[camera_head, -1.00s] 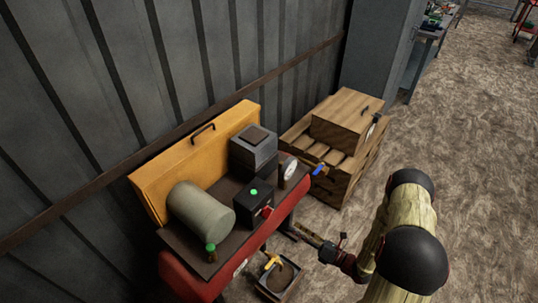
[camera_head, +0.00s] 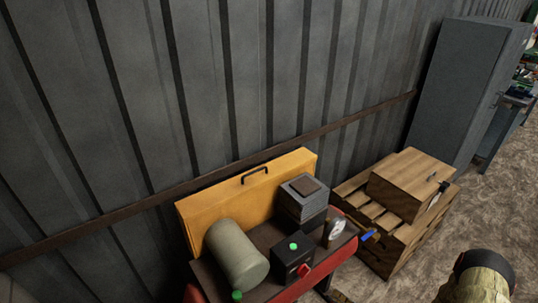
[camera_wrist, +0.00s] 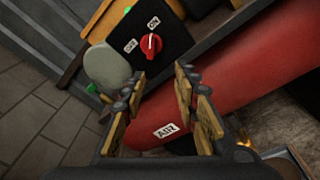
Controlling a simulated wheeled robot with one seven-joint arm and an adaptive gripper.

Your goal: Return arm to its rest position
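My gripper (camera_wrist: 160,78) shows in the wrist view with its two fingers spread apart and nothing between them. Beyond the fingers are the red tank (camera_wrist: 245,65) marked AIR and a black control box (camera_wrist: 172,22) with a red knob and ON and OFF labels.
A yellow panel (camera_head: 225,207) with a handle stands behind the machine, against the corrugated wall (camera_head: 190,90). A wooden box (camera_head: 402,185) sits on stacked pallets (camera_head: 372,212) to the right. A grey cabinet (camera_head: 465,90) stands farther back. Open floor (camera_head: 455,225) lies at the right.

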